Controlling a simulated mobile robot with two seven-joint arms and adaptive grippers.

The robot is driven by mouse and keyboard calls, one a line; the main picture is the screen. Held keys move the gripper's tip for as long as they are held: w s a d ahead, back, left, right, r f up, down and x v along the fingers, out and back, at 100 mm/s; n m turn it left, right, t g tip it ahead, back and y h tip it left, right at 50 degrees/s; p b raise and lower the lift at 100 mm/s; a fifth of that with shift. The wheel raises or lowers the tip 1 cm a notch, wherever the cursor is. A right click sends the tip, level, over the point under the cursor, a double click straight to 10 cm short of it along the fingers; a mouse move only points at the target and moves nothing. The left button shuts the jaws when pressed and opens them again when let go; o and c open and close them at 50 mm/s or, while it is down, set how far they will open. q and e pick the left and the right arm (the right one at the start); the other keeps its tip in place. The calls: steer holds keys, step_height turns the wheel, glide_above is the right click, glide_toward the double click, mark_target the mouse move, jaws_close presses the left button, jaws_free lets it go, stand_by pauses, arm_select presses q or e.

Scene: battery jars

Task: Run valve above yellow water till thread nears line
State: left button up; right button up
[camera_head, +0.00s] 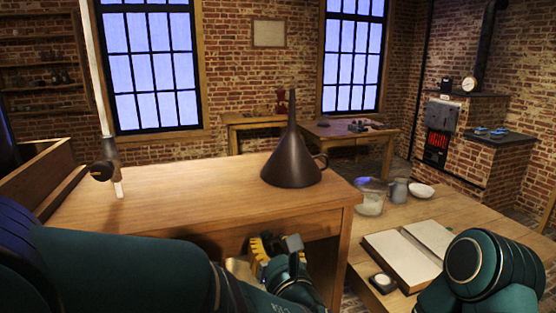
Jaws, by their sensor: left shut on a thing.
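My left gripper (277,257) is low in the middle, in front of the wooden table's front edge, and mostly hidden by its own arm. It is shut on a ridged, brass-coloured thing (257,249); I cannot tell whether this is a valve. A pale yellowish patch shows just below it, too covered to identify. A thin pale upright tube (97,75) at the left passes a dark brown fitting (103,170) and ends near the tabletop. No yellow water, thread or line can be made out clearly. My right arm is at the lower right; its gripper is out of view.
A dark funnel (291,165) stands spout up on the wooden table (190,190). A lower table at right holds a glass jar (371,197), a grey jug (399,190), a white bowl (421,191), an open book (392,258) and a small round dial (382,281).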

arm_select(q)
steer(key=n+b, duration=0.4)
steer(key=b, duration=0.1)
steer(key=shift+f, duration=0.2)
steer(key=shift+r+n+b, duration=0.1)
steer(key=shift+n+b, duration=0.3)
steer(key=shift+b, duration=0.15)
steer(key=shift+r, duration=0.1)
arm_select(e)
step_height(320, 180, down, 7)
steer(key=s, duration=0.2)
steer(key=shift+a+r+g, duration=0.15)
steer(key=shift+a+g, duration=0.05)
steer(key=shift+g, duration=0.1)
arm_select(q)
steer(key=n+b, duration=0.2)
steer(key=b, duration=0.1)
steer(key=shift+f, duration=0.2)
steer(key=shift+r+n+b, duration=0.1)
steer(key=shift+n+b, duration=0.4)
steer(key=shift+b, duration=0.2)
steer(key=shift+r, duration=0.1)
arm_select(e)
step_height(320, 180, down, 4)
steer(key=shift+f, duration=0.15)
stand_by(4.2)
